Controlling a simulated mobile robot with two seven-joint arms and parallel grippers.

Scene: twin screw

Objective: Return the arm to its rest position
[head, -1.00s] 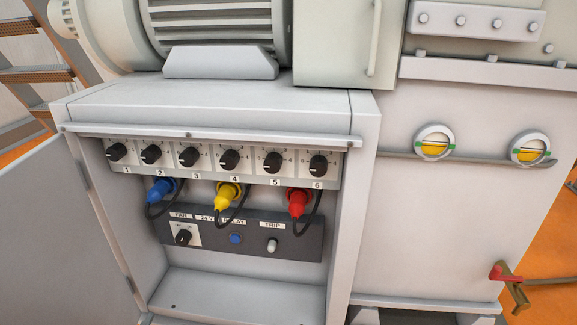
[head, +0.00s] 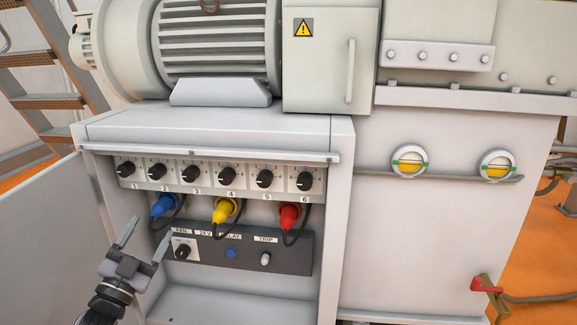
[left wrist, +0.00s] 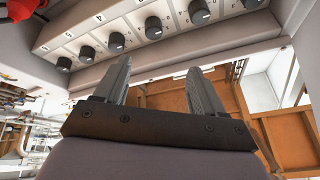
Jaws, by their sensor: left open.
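My left gripper (head: 143,243) is in the lower left of the head view, in front of the open cabinet's left side. Its two fingers are spread and nothing is between them. In the left wrist view the open fingers (left wrist: 158,85) point toward the knob row (left wrist: 130,40), apart from it. The head view shows the whole row of black knobs (head: 227,174), numbered 1 to 6. Below it are a blue plug (head: 163,205), a yellow plug (head: 224,211) and a red plug (head: 290,216). My right gripper is not in view.
The open cabinet door (head: 45,230) stands at the left, close to my left gripper. A lower panel (head: 210,257) carries a fan knob, a blue button and a trip switch. A motor (head: 215,45) sits above. A red-handled valve (head: 487,285) sticks out at the lower right.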

